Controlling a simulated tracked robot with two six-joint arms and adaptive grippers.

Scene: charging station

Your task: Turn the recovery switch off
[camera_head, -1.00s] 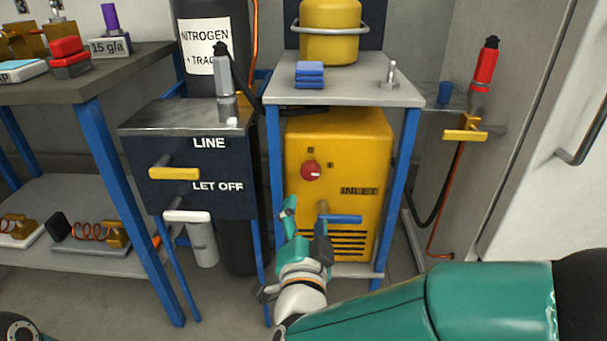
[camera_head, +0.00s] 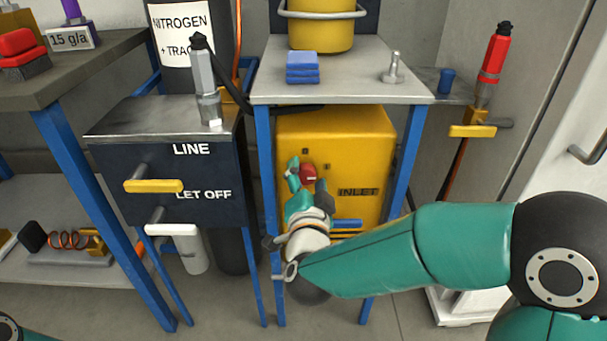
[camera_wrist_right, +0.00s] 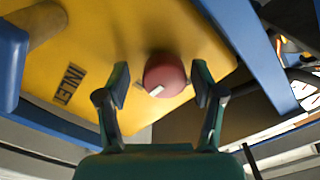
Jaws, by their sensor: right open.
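A round red knob (camera_head: 308,173) with a white mark sits on the front of the yellow machine (camera_head: 345,130). It is the only thing I see that fits the recovery switch. Small dark marks stand above and to the right of it, too small to read. My right gripper (camera_head: 306,175) is open at the knob. In the right wrist view, the red knob (camera_wrist_right: 165,75) shows between the two fingertips of the right gripper (camera_wrist_right: 161,72), with a gap on each side. I cannot tell whether the fingers reach past its face. My left gripper is out of view.
Below the knob is a blue handle (camera_head: 345,223), near the INLET label (camera_head: 358,191). A grey table (camera_head: 350,80) with blue legs stands over the machine. Left is a dark LINE / LET OFF box (camera_head: 115,150) with a yellow handle (camera_head: 153,186) and a white handle (camera_head: 172,230).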

